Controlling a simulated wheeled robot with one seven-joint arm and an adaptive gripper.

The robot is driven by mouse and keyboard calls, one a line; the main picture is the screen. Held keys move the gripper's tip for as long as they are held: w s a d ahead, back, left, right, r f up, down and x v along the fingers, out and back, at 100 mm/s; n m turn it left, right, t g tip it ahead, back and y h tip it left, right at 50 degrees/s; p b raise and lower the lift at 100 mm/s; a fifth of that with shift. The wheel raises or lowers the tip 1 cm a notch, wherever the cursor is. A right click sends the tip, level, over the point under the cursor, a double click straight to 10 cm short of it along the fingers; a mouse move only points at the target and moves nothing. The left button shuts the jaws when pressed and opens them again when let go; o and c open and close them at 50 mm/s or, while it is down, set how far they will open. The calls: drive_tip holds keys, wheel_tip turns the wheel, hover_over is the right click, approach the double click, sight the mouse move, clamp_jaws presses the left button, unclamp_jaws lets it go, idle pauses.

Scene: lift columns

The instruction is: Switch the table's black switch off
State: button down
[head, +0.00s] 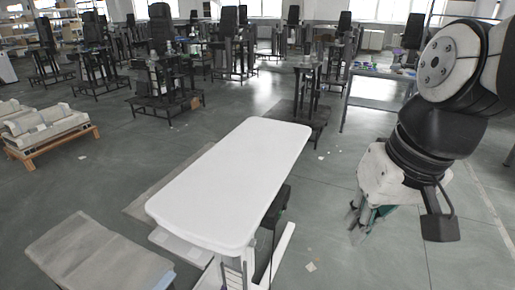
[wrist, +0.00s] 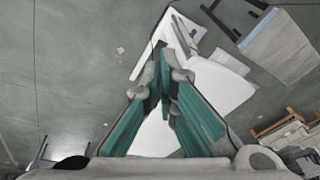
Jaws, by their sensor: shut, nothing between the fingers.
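The white table (head: 230,185) stands in the middle of the head view, with a pale column and base below its near end. In the wrist view its white top (wrist: 218,85) lies behind and to the right of my fingers. I cannot make out the black switch in either view. My gripper (head: 361,226) hangs at the right of the table in the head view, apart from it and pointing down. In the wrist view its teal fingers (wrist: 163,62) come together at the tips, shut and empty.
A grey-topped block (head: 95,255) stands at the near left, and also shows in the wrist view (wrist: 278,45). A wooden pallet with pale pieces (head: 45,130) is at the left. Several dark lift columns (head: 165,75) fill the back. The floor between the table and my gripper is mostly clear.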

sight(286, 206)
drive_tip(key=w+d+f+m+g+y+b, duration=0.1)
drive_tip(key=w+f+y+b, duration=0.35)
drive_tip(key=w+f, duration=0.6)
drive_tip(key=w+d+f+m+g+y+b, duration=0.1)
drive_tip(key=w+f+y+b, duration=0.2)
drive_tip(key=w+f+b, duration=0.7)
drive_tip(key=w+d+f+m+t+y+b, duration=0.2)
drive_tip(key=w+d+f, duration=0.4)
drive_tip(key=w+f, duration=0.3)
drive_tip(key=w+d+f+m+t+y+b, duration=0.1)
drive_tip(key=w+d+f+t+y+b, duration=0.2)
drive_tip(key=w+d+f+t, duration=0.2)
drive_tip(key=shift+w+d+f+m+t, duration=0.35)
drive_tip(key=shift+w+d+f, duration=0.95)
drive_tip(key=shift+w+f, duration=1.05)
drive_tip(key=shift+s+f, duration=0.2)
drive_tip(key=shift+s, duration=0.1)
drive_tip(key=b+x, duration=0.3)
drive_tip(key=x, duration=1.1)
drive_tip(key=shift+a+r, duration=0.1)
